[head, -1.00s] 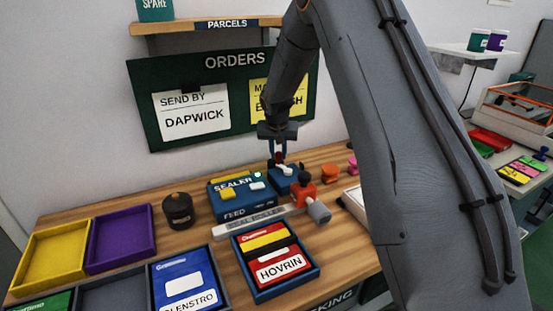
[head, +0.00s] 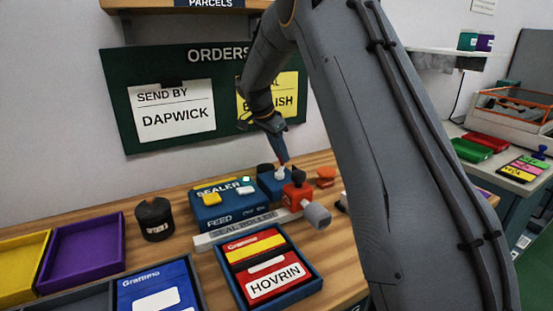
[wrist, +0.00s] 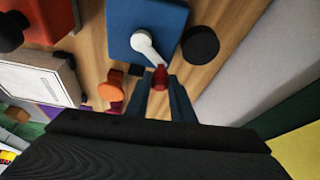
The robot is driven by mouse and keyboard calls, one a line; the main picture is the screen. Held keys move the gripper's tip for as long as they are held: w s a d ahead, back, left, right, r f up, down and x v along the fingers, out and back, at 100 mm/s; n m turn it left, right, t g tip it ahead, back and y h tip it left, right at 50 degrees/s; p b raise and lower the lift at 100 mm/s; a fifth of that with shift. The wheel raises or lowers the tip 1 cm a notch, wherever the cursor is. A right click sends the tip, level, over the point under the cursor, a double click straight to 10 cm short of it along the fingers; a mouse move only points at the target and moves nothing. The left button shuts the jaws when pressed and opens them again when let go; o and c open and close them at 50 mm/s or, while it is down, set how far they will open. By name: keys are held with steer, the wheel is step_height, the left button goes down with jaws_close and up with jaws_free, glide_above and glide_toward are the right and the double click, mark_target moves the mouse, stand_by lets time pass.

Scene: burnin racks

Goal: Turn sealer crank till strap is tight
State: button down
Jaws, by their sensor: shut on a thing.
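The sealer (head: 222,215) is a blue box with a yellow and a white button, on the wooden bench in the head view. Beside it on the right is a blue crank block (head: 268,183); in the wrist view this block (wrist: 120,20) carries a white crank arm (wrist: 147,46) with a red knob (wrist: 160,75). My gripper (wrist: 162,82) is shut on the red crank knob, a finger on each side. In the head view my gripper (head: 284,162) tilts down over the crank and hides the knob. I cannot make out the strap.
A grey seal roller bar (head: 245,231) and an orange-red part with a grey knob (head: 317,214) lie in front. A dark canister (head: 154,219) stands left. A tray with the HOVRIN parcel (head: 309,285) is nearer. An orange knob (head: 326,174) is to the right.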

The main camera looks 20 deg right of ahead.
mark_target(281, 167)
steer(key=m, duration=0.1)
steer(key=d+m+g+b, duration=0.1)
steer(key=m, duration=0.1)
steer(key=shift+s+d+m, duration=0.15)
steer(key=shift+s+m, duration=0.15)
steer(key=shift+s, duration=0.05)
steer(key=shift+s+d+m+g+b, duration=0.35)
steer(key=shift+m+g, duration=0.2)
steer(key=shift+m, duration=0.6)
steer(key=shift+s+d+m+g+b, duration=0.1)
steer(key=shift+s+d+m+g, duration=0.3)
steer(key=shift+m, duration=0.75)
steer(key=shift+s+a+g, duration=0.1)
steer(key=shift+a+g, duration=0.05)
steer(key=shift+g, duration=0.1)
steer(key=c, duration=1.5)
jaws_free()
steer(key=shift+c, duration=0.2)
steer(key=shift+r, duration=0.1)
steer(key=v, duration=0.7)
steer(key=shift+r+b, duration=0.3)
steer(key=shift+b, duration=0.1)
